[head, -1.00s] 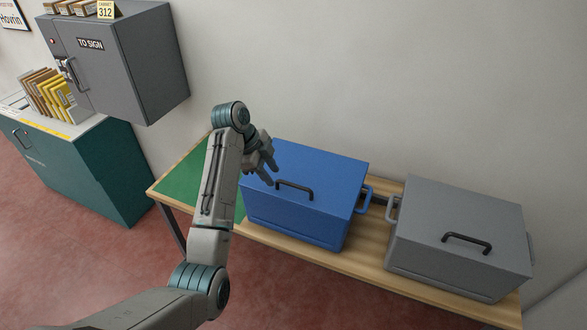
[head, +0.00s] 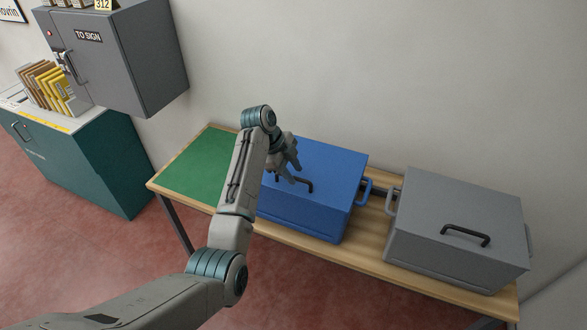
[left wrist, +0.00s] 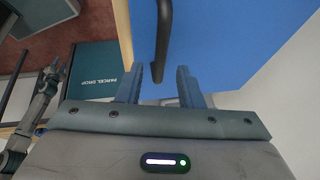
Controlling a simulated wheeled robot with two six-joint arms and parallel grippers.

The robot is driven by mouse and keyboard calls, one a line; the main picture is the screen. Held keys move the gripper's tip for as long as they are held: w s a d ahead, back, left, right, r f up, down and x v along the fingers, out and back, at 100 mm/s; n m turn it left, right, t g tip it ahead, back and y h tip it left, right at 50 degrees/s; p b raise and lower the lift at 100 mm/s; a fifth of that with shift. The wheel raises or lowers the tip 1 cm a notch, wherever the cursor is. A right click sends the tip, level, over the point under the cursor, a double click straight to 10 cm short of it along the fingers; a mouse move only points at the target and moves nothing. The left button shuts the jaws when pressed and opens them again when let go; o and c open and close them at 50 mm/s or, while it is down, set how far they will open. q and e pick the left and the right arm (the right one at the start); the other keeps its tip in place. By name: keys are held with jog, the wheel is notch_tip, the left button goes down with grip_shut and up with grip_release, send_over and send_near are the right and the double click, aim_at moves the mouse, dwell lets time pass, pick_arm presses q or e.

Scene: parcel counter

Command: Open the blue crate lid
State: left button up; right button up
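The blue crate (head: 335,170) stands on the wooden table with its lid down, its top flat. A dark bar handle (head: 306,184) sits on the lid near the front edge. My left gripper (head: 294,173) is at the left end of this handle in the head view, just above the lid. In the left wrist view the two fingers (left wrist: 159,82) are apart, with the end of the dark handle (left wrist: 162,45) in line with the gap between them. Contact between fingers and handle cannot be seen. The crate's left side is hidden behind my left arm. My right gripper does not show.
A grey crate (head: 460,210) with its own dark handle stands right of the blue one. A green mat (head: 200,165) lies on the table's left end. The wall is close behind. A grey cabinet (head: 140,60) and a teal parcel drop box (head: 85,165) stand at left.

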pick_arm(q)
jog(key=shift+d+f, duration=0.15)
jog(key=shift+f, duration=0.35)
grip_shut()
jog(key=shift+w+r, duration=0.2)
jog(key=shift+r, duration=0.35)
jog(key=w+d+r+b, duration=0.1)
jog(key=w+d+r, duration=0.1)
jog(key=w+r, duration=0.5)
jog(key=shift+w+d+r, duration=0.3)
jog(key=shift+r, duration=1.9)
